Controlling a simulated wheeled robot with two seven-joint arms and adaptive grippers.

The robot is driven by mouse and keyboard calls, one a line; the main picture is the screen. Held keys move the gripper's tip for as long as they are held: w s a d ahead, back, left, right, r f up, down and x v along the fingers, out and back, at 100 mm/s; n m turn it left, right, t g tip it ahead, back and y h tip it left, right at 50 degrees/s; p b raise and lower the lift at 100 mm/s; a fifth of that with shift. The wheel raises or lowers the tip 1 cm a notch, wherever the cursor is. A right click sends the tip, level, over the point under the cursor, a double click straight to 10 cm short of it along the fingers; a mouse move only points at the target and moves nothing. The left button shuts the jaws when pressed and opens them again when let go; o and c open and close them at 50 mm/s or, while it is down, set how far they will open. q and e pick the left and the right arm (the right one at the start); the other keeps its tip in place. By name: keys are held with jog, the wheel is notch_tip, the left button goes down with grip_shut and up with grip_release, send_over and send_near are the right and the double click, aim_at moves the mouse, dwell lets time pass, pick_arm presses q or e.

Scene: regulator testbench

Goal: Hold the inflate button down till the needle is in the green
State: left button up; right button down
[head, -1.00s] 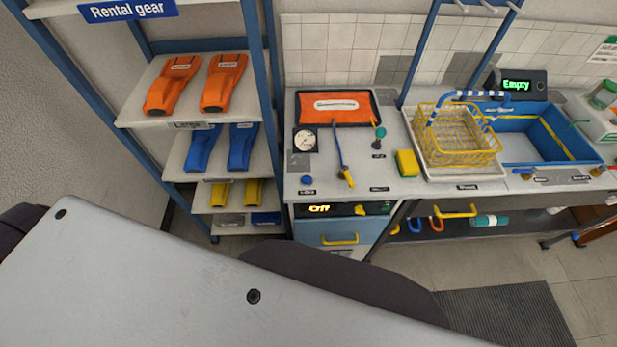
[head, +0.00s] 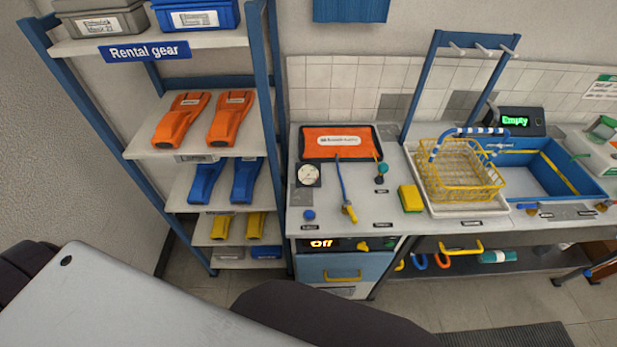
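A round white-faced gauge (head: 308,174) on a dark square backing lies on the left end of the grey worktop. Its needle and any green band are too small to read. A round blue button (head: 309,214) stands in front of the gauge near the worktop's front edge, and nothing touches it. Its label is too small to read, so I cannot tell if it is the inflate button. Below it, a lit display (head: 321,244) reads "Off". Neither of my grippers is in view.
A yellow sponge (head: 411,198), a yellow wire basket (head: 460,180) and a blue sink (head: 565,170) are to the right. The rental shelf (head: 150,150) stands left. Floor shows at lower right.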

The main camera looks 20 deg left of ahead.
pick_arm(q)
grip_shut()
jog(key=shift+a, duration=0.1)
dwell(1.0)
